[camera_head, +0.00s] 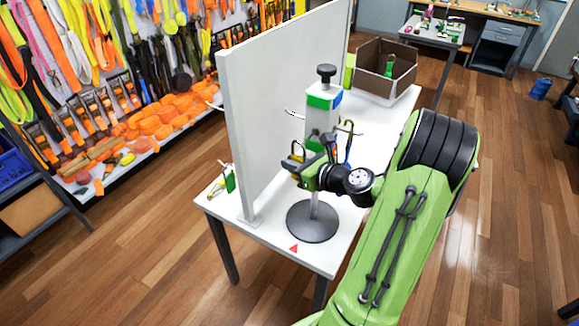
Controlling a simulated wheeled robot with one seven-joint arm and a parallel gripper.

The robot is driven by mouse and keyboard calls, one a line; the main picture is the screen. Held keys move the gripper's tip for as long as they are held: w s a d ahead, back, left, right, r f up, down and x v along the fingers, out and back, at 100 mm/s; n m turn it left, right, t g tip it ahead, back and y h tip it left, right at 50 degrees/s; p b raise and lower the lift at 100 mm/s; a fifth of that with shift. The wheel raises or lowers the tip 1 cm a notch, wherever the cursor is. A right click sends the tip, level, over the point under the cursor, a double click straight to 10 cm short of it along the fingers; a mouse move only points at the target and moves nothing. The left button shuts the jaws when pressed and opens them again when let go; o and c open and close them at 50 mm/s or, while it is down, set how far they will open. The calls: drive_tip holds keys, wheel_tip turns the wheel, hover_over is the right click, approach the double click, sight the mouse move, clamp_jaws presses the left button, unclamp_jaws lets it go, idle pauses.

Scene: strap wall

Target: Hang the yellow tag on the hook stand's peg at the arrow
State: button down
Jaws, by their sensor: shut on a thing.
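The hook stand (325,115) stands on the white table, with a round dark base, a pole, a white, green and blue upper block and a black knob on top. A red arrow (293,248) lies on the table at the near side of its base. A pale peg (295,113) sticks out to the left of the block. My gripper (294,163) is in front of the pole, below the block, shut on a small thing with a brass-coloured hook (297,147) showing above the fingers. The thing's body is hidden, so I cannot tell whether it is the yellow tag.
A tall white panel (275,100) stands on the table just left of the stand. A brass hook with a blue piece (348,155) hangs right of the stand. Small green and yellow items (230,181) are at the table's left end. A cardboard box (386,72) stands behind.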

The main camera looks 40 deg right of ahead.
drive_tip(key=shift+w+d+f+p, duration=0.15)
drive_tip(key=shift+w+d+f, duration=0.1)
drive_tip(key=shift+d, duration=0.45)
drive_tip(key=shift+w+d+f+p, duration=0.15)
drive_tip(key=shift+w+d+f, duration=0.15)
drive_tip(key=shift+d, duration=0.4)
drive_tip(key=shift+w+d+f+p, duration=0.15)
drive_tip(key=shift+w+d+f, duration=0.1)
drive_tip(key=shift+d, duration=0.45)
drive_tip(key=c, duration=1.1)
unclamp_jaws()
drive_tip(key=shift+o, duration=0.2)
drive_tip(key=v, duration=1.6)
drive_tip(key=shift+w, duration=0.15)
